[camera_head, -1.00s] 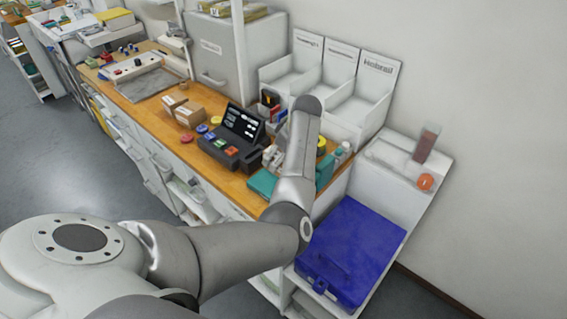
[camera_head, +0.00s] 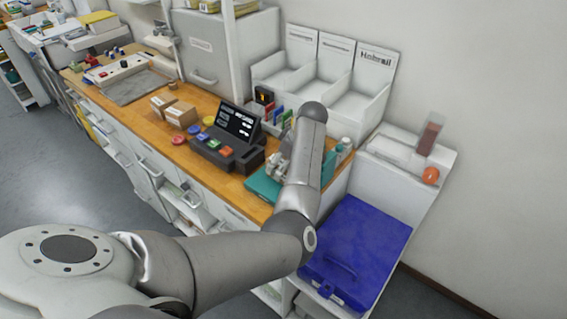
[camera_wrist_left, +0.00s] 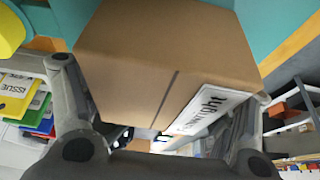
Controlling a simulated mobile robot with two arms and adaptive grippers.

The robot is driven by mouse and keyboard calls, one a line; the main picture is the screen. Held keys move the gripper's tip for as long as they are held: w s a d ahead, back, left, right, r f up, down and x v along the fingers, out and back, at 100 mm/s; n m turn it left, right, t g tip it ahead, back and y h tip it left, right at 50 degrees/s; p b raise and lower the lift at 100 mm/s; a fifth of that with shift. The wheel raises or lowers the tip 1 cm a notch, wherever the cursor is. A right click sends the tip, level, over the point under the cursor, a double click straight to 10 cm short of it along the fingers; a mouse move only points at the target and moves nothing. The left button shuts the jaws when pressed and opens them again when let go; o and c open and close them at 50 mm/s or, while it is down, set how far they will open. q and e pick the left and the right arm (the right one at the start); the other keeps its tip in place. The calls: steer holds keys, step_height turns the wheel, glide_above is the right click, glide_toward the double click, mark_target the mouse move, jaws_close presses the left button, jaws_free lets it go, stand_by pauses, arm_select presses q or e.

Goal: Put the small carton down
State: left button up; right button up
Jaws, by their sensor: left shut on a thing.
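The small carton (camera_wrist_left: 150,55) is a plain brown box with a dark line down its side and a white printed label. It fills the upper middle of the left wrist view. My left gripper (camera_wrist_left: 165,100) is shut on it, with a finger on each side. In the head view my left arm hides most of the left gripper (camera_head: 280,158), which is over the right part of the wooden counter (camera_head: 196,150), and I cannot make out the held carton. A teal surface shows behind the carton in the wrist view; contact cannot be told. My right gripper is not in view.
A teal flat item (camera_head: 262,187) lies under the gripper area. A dark terminal (camera_head: 238,125) with coloured buttons stands just left. Two other cartons (camera_head: 181,114) sit farther left. White bins (camera_head: 345,100) stand behind, and a blue case (camera_head: 355,250) lies at the right.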

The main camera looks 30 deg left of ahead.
arm_select(q)
steer(key=o, duration=1.3)
steer(key=shift+c, duration=0.2)
steer(key=shift+o, duration=1.1)
steer(key=shift+s+a, duration=0.1)
steer(key=shift+a, duration=0.2)
steer(key=shift+r, duration=0.1)
steer(key=shift+d+r, duration=0.2)
steer(key=shift+r, duration=0.05)
steer(key=b+v, duration=0.2)
steer(key=v, duration=0.9)
steer(key=shift+r, duration=0.25)
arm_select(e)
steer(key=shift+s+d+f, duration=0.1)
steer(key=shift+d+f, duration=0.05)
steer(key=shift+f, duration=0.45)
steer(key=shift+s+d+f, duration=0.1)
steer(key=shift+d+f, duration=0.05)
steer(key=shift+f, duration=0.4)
arm_select(q)
steer(key=shift+f, duration=0.1)
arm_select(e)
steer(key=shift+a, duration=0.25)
